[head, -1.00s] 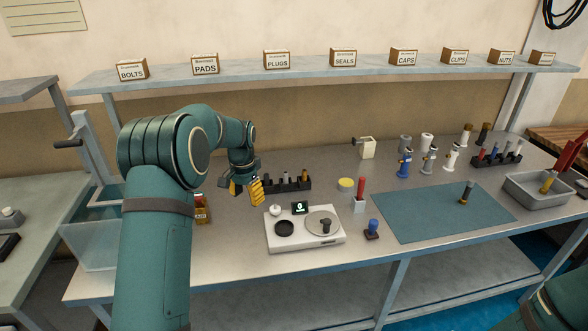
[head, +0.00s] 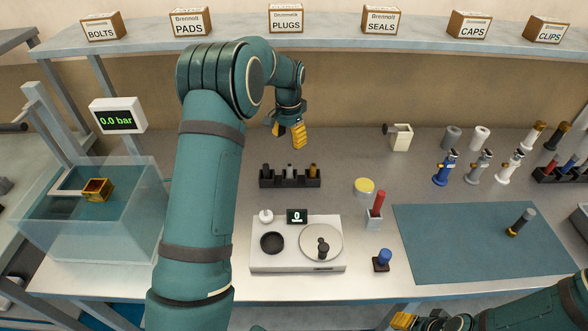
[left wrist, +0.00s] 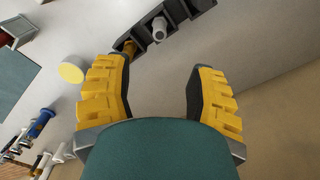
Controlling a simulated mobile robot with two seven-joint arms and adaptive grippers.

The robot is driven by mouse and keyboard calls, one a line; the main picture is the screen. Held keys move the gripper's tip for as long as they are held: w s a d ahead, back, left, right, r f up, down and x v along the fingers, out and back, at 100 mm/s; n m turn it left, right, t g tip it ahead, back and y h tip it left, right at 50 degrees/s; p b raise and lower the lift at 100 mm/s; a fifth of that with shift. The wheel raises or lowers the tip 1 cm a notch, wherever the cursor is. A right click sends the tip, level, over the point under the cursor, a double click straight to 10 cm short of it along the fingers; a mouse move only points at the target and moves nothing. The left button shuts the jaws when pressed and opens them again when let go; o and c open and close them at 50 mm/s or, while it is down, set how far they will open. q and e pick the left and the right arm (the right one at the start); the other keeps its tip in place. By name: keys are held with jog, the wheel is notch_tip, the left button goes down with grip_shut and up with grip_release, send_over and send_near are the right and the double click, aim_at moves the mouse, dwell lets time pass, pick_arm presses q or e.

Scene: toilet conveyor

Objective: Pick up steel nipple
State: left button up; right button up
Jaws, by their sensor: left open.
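A black rack (head: 290,181) stands on the bench with a dark, a silver-grey and a brass-coloured piece upright in it. The silver-grey piece (head: 290,171) in the middle slot looks like the steel nipple. It also shows in the left wrist view (left wrist: 159,29), near the top, beyond my fingertips. My left gripper (head: 289,138) is open and empty, above the bench and on the far side of the rack in the head view. Its two yellow fingers (left wrist: 158,75) stand apart in the left wrist view. My right gripper (head: 402,321) shows only in part at the bottom edge.
A white scale (head: 262,254) stands in front of the rack. A yellow-topped round piece (head: 364,187) and a red-handled tool (head: 376,212) are to its right. A clear tank (head: 95,235) is at left. A teal mat (head: 450,250) lies right. The bench behind the rack is clear.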

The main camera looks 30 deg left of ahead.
aim_at(290, 165)
pick_arm(q)
notch_tip(290, 165, down, 13)
jog(key=shift+r+b, duration=0.15)
jog(key=shift+b, duration=0.2)
jog(key=shift+c, duration=0.5)
grip_shut()
